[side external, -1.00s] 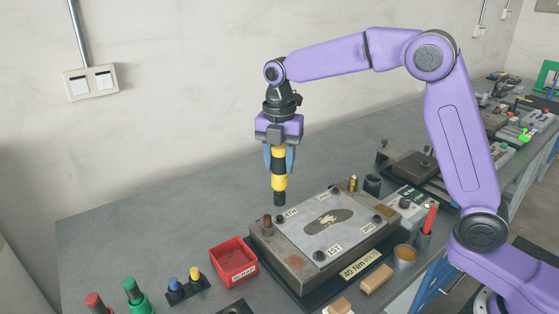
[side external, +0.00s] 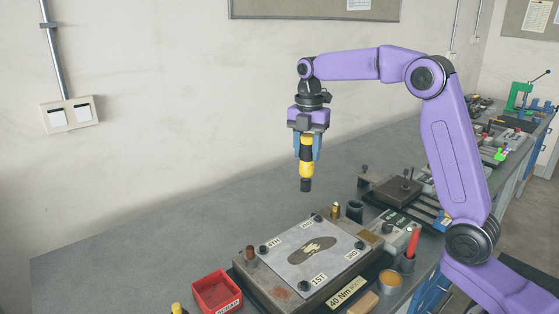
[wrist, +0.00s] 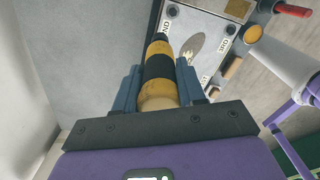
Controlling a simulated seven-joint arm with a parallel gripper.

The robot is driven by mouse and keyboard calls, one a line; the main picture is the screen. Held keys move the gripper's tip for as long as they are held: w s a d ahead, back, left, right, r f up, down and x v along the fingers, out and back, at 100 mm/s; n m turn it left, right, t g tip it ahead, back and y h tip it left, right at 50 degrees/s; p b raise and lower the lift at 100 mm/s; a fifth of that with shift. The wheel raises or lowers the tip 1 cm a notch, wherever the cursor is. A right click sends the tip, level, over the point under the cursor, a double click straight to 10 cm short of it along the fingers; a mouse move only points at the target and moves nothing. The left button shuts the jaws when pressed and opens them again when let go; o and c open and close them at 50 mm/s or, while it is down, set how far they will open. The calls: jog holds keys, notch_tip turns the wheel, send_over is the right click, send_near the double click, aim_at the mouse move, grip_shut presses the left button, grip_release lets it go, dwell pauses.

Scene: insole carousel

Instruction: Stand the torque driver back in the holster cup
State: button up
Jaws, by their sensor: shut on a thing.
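My gripper (side external: 306,157) is shut on the torque driver (side external: 306,169), a yellow and black cylinder with a dark tip. The driver hangs roughly upright, tip down, in the air above and behind the fixture plate. The wrist view shows the driver (wrist: 159,68) between the blue fingers (wrist: 160,82), pointing away from the camera. A dark open cup (side external: 355,211), which looks like the holster cup, stands at the fixture's back right corner. It is to the right of the driver and lower, and the two are apart. Its inside is not clear.
The fixture block with a metal plate (side external: 289,255) has upright posts at its edges. A red bin (side external: 216,291) stands left of it. A red-handled tool (side external: 413,241) stands in a holder at the right. The bench (side external: 150,230) behind and left is clear.

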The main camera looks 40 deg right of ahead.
jog(key=s+d+m, duration=0.2)
jog(key=d, duration=0.8)
jog(key=s+d+m, duration=0.1)
jog(key=s+d, duration=0.1)
jog(key=d, duration=0.7)
notch_tip(320, 180, down, 6)
jog(key=shift+a+r, duration=0.15)
jog(key=shift+f, duration=2.45)
notch_tip(320, 180, down, 6)
jog(key=shift+f, duration=0.15)
dwell(0.5)
